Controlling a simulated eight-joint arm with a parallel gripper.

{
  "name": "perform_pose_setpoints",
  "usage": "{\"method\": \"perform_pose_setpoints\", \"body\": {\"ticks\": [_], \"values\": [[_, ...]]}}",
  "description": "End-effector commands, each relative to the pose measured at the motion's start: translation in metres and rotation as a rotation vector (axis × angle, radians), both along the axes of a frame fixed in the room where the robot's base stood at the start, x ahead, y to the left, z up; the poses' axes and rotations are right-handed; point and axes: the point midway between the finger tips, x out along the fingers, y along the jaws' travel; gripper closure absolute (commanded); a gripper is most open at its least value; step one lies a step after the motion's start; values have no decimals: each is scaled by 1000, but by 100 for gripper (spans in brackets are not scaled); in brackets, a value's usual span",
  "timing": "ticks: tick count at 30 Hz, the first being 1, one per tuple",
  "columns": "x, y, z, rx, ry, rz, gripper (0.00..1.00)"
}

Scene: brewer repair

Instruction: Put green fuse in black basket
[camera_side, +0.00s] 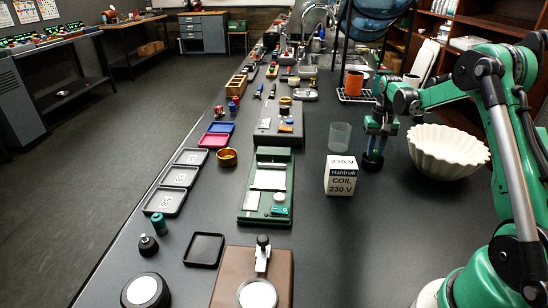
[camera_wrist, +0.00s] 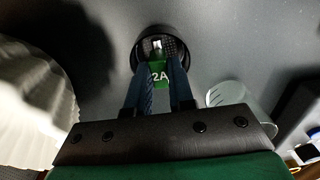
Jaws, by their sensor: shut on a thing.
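The green fuse (camera_wrist: 158,82), marked "2A", is between the fingers of my gripper (camera_wrist: 161,74) in the wrist view. My gripper is shut on it. The round black basket (camera_wrist: 139,50) with a mesh floor lies right beneath the fuse. In the side view my gripper (camera_side: 377,140) points down at the small black basket (camera_side: 372,163), beside the white bowl. The fuse is not clear there. I cannot tell whether it touches the basket floor.
A white fluted bowl (camera_side: 447,150) stands close on the right. A green device (camera_side: 267,186) is farther left.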

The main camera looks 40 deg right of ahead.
Motion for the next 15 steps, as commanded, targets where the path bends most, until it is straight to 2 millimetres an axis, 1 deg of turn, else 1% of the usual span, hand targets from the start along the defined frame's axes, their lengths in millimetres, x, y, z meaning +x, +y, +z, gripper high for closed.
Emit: {"method": "perform_pose_setpoints", "body": {"ticks": [10,11,12,14,15], "values": [[0,0,-3,0,0,0,100],[0,0,-3,0,0,0,76],[0,0,-3,0,0,0,65],[0,0,-3,0,0,0,48],[0,0,-3,0,0,0,45]]}}
